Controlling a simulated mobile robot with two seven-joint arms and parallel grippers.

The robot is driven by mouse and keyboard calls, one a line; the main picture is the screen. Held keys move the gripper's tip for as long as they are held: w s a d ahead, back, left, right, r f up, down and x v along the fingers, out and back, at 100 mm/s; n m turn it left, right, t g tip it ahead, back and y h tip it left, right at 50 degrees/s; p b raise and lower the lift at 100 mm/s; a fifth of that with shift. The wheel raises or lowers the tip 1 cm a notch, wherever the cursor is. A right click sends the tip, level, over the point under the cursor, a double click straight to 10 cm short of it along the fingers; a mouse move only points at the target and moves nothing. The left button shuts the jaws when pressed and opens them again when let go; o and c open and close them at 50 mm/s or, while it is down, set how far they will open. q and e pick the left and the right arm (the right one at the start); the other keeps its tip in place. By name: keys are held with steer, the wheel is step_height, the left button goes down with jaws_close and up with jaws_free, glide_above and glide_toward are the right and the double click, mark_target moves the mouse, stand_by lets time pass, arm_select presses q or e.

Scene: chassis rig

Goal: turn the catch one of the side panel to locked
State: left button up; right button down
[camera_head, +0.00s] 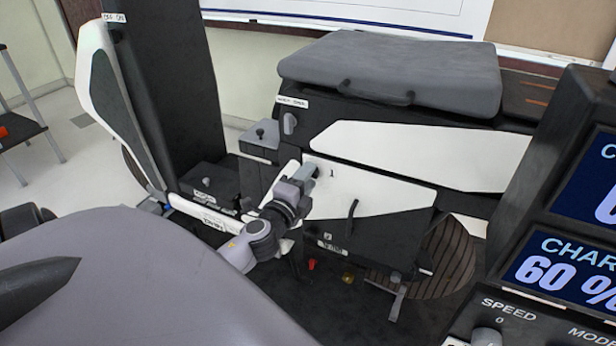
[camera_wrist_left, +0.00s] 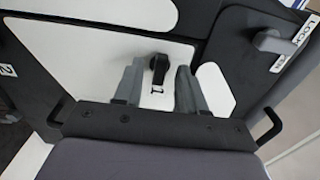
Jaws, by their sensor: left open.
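The side panel (camera_head: 385,197) is white over black, with the numeral 1 by its upper left and a 2 at its lower edge. Catch one is a dark knob (camera_wrist_left: 158,66) on the white face, shown in the left wrist view above a small mark. My left gripper (camera_wrist_left: 158,82) is open, its two grey fingers on either side of the catch with gaps showing. I cannot tell how far the tips are from the panel. In the head view the left gripper (camera_head: 312,174) covers most of the catch. My right gripper is not in view.
A black handle (camera_head: 352,208) stands out from the panel right of my gripper. A grey knob (camera_head: 290,122) with a label sits above left, and also shows in the left wrist view (camera_wrist_left: 272,41). A grey seat cushion (camera_head: 390,75) lies above. A display console (camera_head: 575,220) fills the right.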

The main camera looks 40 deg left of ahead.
arm_select(q)
steer(key=shift+w+a, duration=0.1)
steer(key=shift+w, duration=0.3)
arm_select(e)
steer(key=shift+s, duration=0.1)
arm_select(q)
jaws_close()
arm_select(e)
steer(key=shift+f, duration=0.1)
